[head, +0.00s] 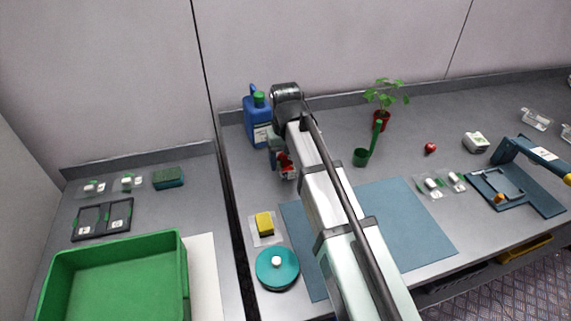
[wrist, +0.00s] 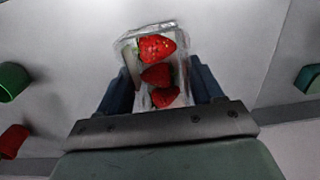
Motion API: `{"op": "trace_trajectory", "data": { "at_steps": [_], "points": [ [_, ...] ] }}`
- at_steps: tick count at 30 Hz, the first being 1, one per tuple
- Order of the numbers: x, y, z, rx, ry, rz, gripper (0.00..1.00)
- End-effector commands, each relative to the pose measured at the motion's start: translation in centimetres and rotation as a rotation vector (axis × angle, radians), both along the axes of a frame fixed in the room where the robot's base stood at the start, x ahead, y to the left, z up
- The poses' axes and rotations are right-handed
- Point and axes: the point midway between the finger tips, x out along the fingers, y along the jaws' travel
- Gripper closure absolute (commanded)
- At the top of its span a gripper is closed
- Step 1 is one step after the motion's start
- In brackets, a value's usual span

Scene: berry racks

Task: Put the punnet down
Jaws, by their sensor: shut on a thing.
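The punnet (wrist: 126,48) is a clear box with several red strawberries showing in the wrist view. My gripper (wrist: 161,78) is shut on it, with one dark blue finger on each side. In the head view the punnet (head: 289,175) shows only as a small red and clear patch below my wrist, left of my arm. My gripper (head: 281,158) is partly hidden there by the arm. I cannot tell whether the punnet touches the counter.
A blue bottle (head: 257,121) stands close behind my gripper. A yellow sponge (head: 265,223) and a teal round lid (head: 277,268) lie in front. A blue mat (head: 405,225) lies under my arm. A green crate (head: 115,250) is at left.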

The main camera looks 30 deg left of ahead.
Motion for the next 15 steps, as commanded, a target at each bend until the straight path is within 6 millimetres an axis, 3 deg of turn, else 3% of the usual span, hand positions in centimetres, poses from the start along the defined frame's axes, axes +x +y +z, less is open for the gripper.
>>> {"op": "trace_trajectory", "data": {
  "at_steps": [5, 15],
  "points": [
    [0.0, 0.0, -1.9, 0.000, 0.000, 0.000, 0.67],
    [0.0, 0.0, -2.0, 0.001, -0.001, 0.000, 0.67]
  ]
}}
